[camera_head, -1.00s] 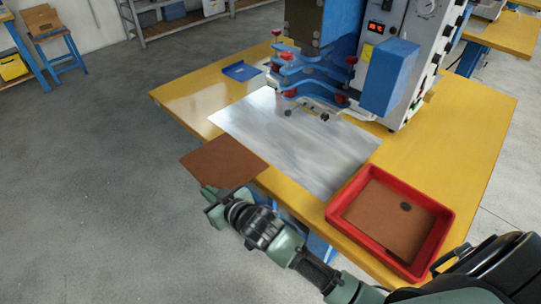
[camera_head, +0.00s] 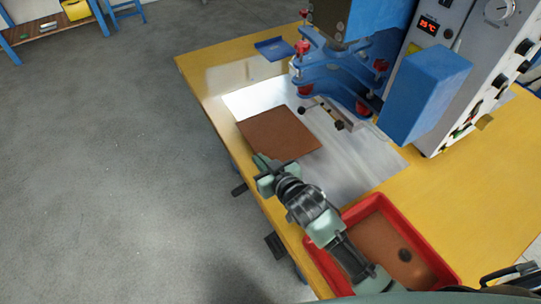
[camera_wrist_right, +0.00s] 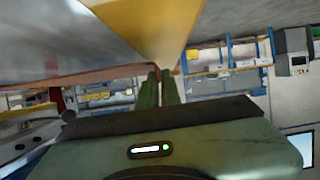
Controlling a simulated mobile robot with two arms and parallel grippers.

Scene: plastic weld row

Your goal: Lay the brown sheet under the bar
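The brown sheet (camera_head: 280,133) is over the silvery metal plate (camera_head: 355,160), in front of the blue press and left of the bar. My right gripper (camera_head: 266,164) is shut on the sheet's near edge. In the right wrist view its two green fingers (camera_wrist_right: 159,88) are close together on the thin brown edge of the sheet (camera_wrist_right: 118,73). The bar (camera_head: 350,118) is under the blue clamp arms, and the sheet's far edge is short of it. I cannot tell whether the sheet touches the plate. My left gripper is not in view.
A red tray (camera_head: 437,262) with brown sheet material and a dark round spot stands at the table's near right, under my right forearm. Blue clamp arms (camera_head: 335,65) with red knobs and a blue box (camera_head: 425,90) overhang the plate. A small blue tray (camera_head: 274,48) lies at the back.

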